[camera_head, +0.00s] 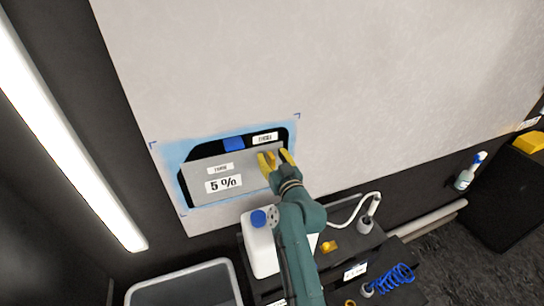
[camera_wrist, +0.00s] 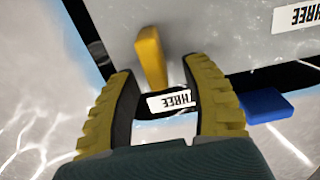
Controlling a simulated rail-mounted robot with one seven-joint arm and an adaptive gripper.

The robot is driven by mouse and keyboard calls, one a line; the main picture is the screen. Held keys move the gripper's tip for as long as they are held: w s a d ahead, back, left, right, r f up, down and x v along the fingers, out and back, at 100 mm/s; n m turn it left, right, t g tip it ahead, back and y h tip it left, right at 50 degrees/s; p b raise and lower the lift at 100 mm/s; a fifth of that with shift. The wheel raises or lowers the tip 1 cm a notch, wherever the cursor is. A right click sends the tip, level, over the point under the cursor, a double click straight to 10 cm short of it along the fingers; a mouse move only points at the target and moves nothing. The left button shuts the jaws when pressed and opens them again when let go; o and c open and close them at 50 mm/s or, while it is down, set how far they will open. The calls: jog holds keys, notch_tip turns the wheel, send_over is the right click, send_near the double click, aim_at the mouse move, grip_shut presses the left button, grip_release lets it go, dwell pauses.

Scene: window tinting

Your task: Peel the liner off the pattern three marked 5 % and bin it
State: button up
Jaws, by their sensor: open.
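The pattern is a dark film (camera_head: 277,147) on a wet blue-tinted patch of the large pale panel. A grey liner (camera_head: 200,173) covers most of it, with labels reading THREE and 5 %. A THREE label (camera_head: 265,138) sits on the dark top strip and shows between my fingers in the wrist view (camera_wrist: 172,100). A yellow tab (camera_wrist: 151,57) stands at the liner's edge. My gripper (camera_head: 276,158) is open over the liner's upper right corner. In the wrist view, my gripper (camera_wrist: 160,72) has the tab between its fingertips, with gaps visible. A blue tab (camera_head: 234,144) is beside it.
A grey bin (camera_head: 183,271) stands at the bottom left. A white jug (camera_head: 257,245) with a blue cap and a black cart (camera_head: 345,255) stand below the panel. A spray bottle (camera_head: 469,172) is at right. The panel's upper area is clear.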

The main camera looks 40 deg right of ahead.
jog(key=shift+w, duration=0.1)
grip_shut()
dwell(0.6)
jog(key=shift+p+v, duration=1.35)
jog(key=shift+v, duration=1.25)
